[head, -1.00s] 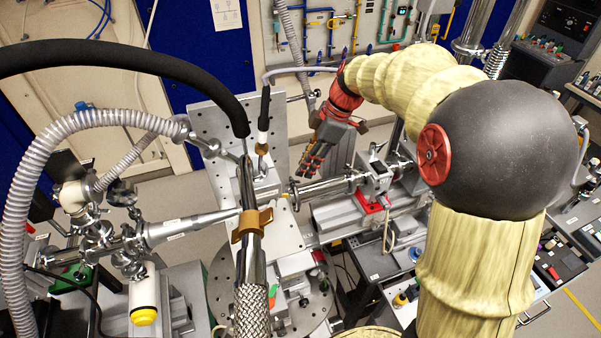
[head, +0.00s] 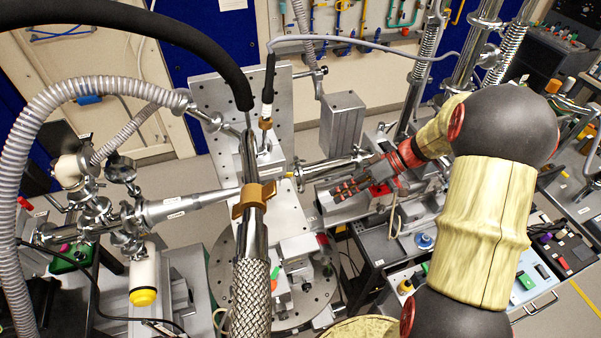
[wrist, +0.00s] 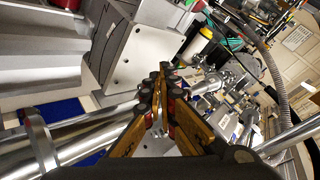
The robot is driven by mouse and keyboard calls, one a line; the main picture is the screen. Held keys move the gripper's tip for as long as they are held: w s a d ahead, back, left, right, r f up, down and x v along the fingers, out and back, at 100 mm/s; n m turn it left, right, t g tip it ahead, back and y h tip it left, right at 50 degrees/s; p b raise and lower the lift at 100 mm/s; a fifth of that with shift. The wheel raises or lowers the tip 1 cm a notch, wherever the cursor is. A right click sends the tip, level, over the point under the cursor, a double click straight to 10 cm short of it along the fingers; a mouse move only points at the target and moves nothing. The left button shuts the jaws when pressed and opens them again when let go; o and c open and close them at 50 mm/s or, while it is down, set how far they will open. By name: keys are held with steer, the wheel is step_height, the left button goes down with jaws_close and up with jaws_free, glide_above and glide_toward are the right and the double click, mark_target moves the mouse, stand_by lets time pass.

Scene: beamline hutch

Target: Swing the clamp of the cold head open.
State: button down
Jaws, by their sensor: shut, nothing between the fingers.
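The cold head (head: 251,245) is a slim steel cylinder with a braided lower part, standing tilted in the middle of the head view. A brass-coloured clamp (head: 257,196) sits around it, with a lug toward its left. I cannot tell from here whether the clamp is latched. My gripper (head: 337,191) is right of the clamp and apart from it, its fingers pointing left. In the wrist view my gripper (wrist: 164,75) shows its fingers together with nothing between them. I cannot make out the clamp in the wrist view.
A thick black hose (head: 150,28) arches over the cold head. A steel cone nozzle (head: 190,203) reaches toward the clamp from the left. A horizontal steel tube (head: 325,168) lies just behind my gripper. A ribbed grey hose (head: 30,130) curves at the left.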

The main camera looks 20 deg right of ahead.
steer(key=f+m+t+y, duration=0.2)
steer(key=m+t+y, duration=0.15)
steer(key=m, duration=0.35)
steer(key=m+t+y, duration=0.1)
steer(key=m+t, duration=0.4)
steer(key=m, duration=0.1)
glide_toward(300, 174)
step_height(300, 174, up, 2)
steer(key=p+x, duration=0.1)
steer(key=x, duration=0.9)
steer(key=shift+w+r, duration=0.1)
steer(key=shift+r, duration=0.05)
